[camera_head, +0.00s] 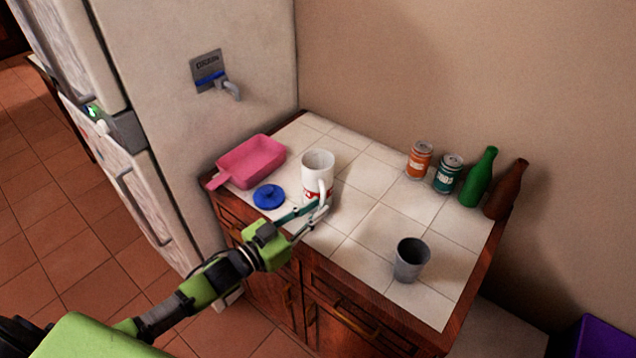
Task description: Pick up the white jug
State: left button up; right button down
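The white jug (316,169) stands upright on the tiled counter, with a red mark low on its side. Its handle (323,193) faces the front, toward my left arm. My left gripper (321,207) is at the lower part of the handle, with its two fingertips close together there. I cannot tell whether the fingers grip the handle or only lie beside it. My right gripper is not in view.
A pink pan (252,160) and a blue lid (268,196) lie left of the jug. A grey cup (410,260) stands front right. Orange (419,160) and teal (447,174) cans and green (479,178) and brown (506,190) bottles stand behind. The counter's middle is clear.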

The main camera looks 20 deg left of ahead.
aim_at(323, 204)
pick_arm(q)
jog(key=x, duration=0.3)
jog(key=shift+w+p, duration=0.2)
jog(key=shift+p, duration=0.1)
jog(key=shift+s, duration=0.1)
grip_shut()
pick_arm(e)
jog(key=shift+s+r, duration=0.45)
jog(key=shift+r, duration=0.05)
pick_arm(q)
jog(key=shift+r, duration=0.15)
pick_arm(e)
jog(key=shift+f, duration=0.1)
